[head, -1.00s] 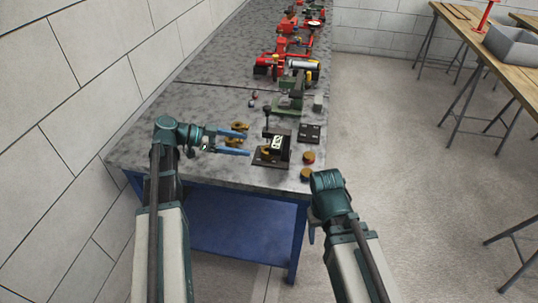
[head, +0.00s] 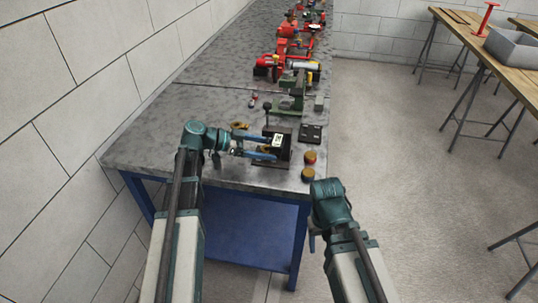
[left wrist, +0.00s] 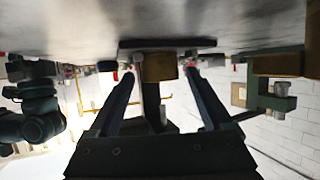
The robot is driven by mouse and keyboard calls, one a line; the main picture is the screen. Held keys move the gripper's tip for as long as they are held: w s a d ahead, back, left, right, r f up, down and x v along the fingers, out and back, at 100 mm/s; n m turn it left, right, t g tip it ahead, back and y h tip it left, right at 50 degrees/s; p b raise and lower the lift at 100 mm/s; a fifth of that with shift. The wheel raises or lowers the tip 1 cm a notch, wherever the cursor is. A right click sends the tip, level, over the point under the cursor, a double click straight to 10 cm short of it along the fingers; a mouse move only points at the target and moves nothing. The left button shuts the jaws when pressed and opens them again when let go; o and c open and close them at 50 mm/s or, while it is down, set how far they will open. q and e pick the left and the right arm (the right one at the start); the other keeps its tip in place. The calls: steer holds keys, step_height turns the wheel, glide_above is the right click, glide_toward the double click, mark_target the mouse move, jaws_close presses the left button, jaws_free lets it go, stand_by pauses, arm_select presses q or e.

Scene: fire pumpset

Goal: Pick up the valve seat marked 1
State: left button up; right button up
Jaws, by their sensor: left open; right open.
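My left gripper (head: 272,148) is open at the dark fixture (head: 285,152) near the table's front edge. Its two blue fingers reach either side of a brass-coloured part (head: 267,149) at the fixture, likely a valve seat. In the left wrist view the brass part (left wrist: 160,67) lies between the spread fingers (left wrist: 160,85), with gaps on both sides. A white label (head: 277,140) shows on the fixture, but I cannot read its mark. Another brass part (head: 239,126) lies on the table behind the left gripper. My right gripper (head: 313,234) is open and empty, low beside the table's front right corner, mostly hidden.
A dark plate (head: 310,133) and a green stand (head: 290,100) are behind the fixture. Red pump parts (head: 285,50) line the far table. The table's left part is clear.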

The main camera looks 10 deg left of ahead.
arm_select(q)
jaws_close()
stand_by(0.4)
steer(key=shift+r, duration=0.2)
